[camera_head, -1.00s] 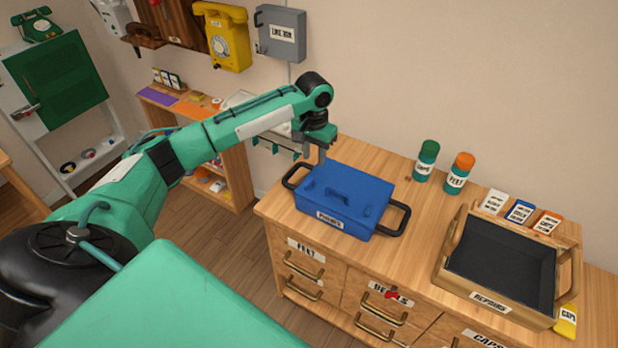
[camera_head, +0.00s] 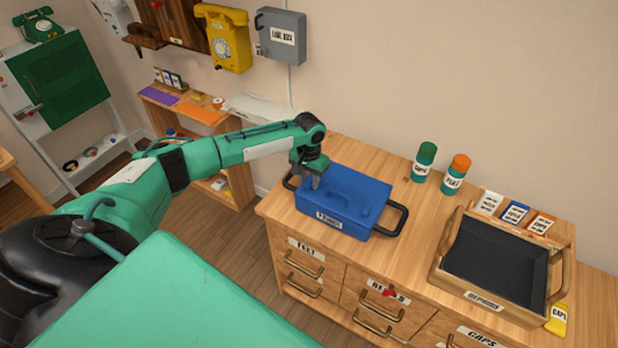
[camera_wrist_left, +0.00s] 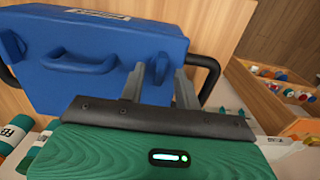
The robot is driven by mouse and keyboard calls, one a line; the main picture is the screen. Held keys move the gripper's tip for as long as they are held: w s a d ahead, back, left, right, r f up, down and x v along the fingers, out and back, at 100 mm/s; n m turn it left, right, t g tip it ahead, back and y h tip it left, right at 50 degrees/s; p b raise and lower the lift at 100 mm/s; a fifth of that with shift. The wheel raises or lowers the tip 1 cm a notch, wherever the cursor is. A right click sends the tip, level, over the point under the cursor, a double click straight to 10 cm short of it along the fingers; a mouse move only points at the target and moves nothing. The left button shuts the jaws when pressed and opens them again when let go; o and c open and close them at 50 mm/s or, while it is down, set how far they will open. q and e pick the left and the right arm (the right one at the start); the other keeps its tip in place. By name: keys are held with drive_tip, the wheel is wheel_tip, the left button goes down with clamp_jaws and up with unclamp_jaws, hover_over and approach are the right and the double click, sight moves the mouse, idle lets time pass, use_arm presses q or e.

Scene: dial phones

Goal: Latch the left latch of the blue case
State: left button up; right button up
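The blue case (camera_head: 355,190) stands on the wooden counter with its lid down. Its lid handle (camera_wrist_left: 80,63) and front label show in the left wrist view. A small raised blue latch piece (camera_wrist_left: 159,66) stands at the case's left end, between my left gripper's fingers in that view. My left gripper (camera_head: 311,182) is low over the left end of the case, fingers pointing down. In the left wrist view its two grey fingers (camera_wrist_left: 160,75) are apart, so it is open. I cannot tell whether a finger touches the latch. My right gripper is not in view.
Black handles stick out from both case ends, the right one (camera_head: 399,219) clear of my arm. Green-capped (camera_head: 424,162) and orange-capped (camera_head: 456,174) bottles stand behind the case. A wooden tray (camera_head: 440,276) is at the right. Counter between case and tray is bare.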

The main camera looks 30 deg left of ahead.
use_arm(q)
drive_tip(key=shift+f, duration=0.45)
drive_tip(key=shift+c, duration=0.2)
clamp_jaws()
